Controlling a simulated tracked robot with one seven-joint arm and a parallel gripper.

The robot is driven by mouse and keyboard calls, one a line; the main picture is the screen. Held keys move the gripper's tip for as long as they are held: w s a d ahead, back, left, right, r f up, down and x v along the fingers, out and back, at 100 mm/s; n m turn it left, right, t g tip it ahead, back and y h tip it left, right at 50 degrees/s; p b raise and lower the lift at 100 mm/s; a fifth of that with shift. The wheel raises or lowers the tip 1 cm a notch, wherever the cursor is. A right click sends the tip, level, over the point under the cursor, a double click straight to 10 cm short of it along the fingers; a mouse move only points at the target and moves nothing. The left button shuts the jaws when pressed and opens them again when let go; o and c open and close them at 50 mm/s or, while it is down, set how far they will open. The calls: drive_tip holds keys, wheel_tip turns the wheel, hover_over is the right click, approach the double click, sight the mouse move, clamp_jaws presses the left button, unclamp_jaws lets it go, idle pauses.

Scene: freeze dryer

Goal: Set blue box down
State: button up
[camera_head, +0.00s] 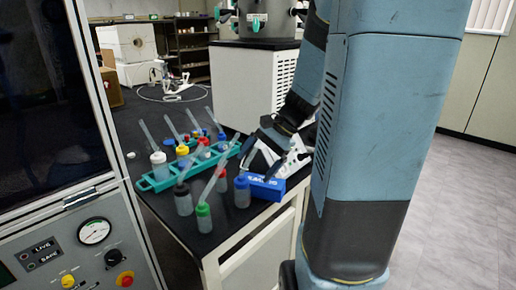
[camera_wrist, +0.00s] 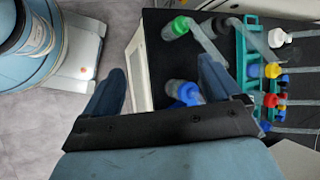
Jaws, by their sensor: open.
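The blue box (camera_head: 262,187), with white lettering on its side, rests on the black bench top near the right edge in the head view. My gripper (camera_head: 262,160) is just above and behind the box. In the wrist view my gripper (camera_wrist: 161,70) has its two fingers spread wide, with nothing between them. Whether a finger touches the box cannot be told.
A blue-capped bottle (camera_head: 242,191) stands just left of the box, and a green-capped bottle (camera_head: 204,217) is nearer. A teal rack (camera_head: 158,184) with several bottles lies behind. The bench's right edge (camera_wrist: 150,75) is close. A control panel (camera_head: 85,250) is at left.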

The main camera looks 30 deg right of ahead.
drive_tip(key=s+a+r+n+t+h, duration=0.3)
drive_tip(key=s+a+r+n+h, duration=0.3)
drive_tip(key=s+r+n, duration=0.4)
drive_tip(key=shift+s+r+n+t+h, duration=0.45)
drive_tip(key=shift+s+n, duration=0.25)
drive_tip(key=shift+n, duration=0.3)
drive_tip(key=shift+c, duration=0.2)
